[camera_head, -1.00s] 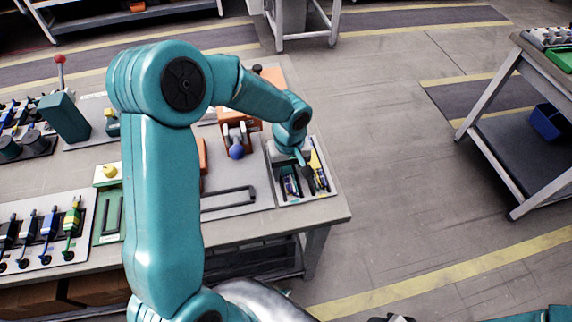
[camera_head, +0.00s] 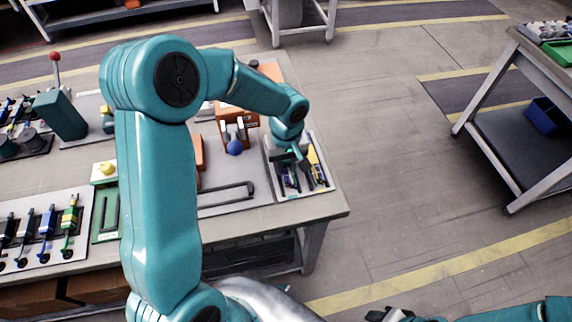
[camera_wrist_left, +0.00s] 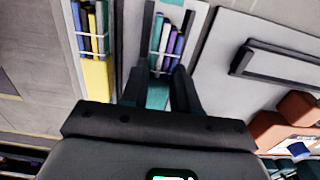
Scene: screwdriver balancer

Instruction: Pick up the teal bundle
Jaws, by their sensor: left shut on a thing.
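The teal bundle (camera_wrist_left: 157,95) shows in the left wrist view between my left gripper's two dark fingers (camera_wrist_left: 160,88). Thin blue, purple and teal rods with pale bands extend beyond the fingertips. My left gripper (camera_head: 300,160) is shut on the bundle, low over the tray (camera_head: 307,194) at the table's right end. The fingers and wrist hide part of the bundle, and I cannot tell whether it is clear of the tray floor. My right gripper (camera_head: 392,314) is partly in view at the bottom edge, and its jaws are unclear.
A yellow bundle (camera_wrist_left: 97,78) lies in the neighbouring compartment. A black handle frame (camera_head: 228,193) lies left of the tray. An orange fixture with a blue ball (camera_head: 234,148) stands behind. The floor right of the table is clear up to another table (camera_head: 505,130).

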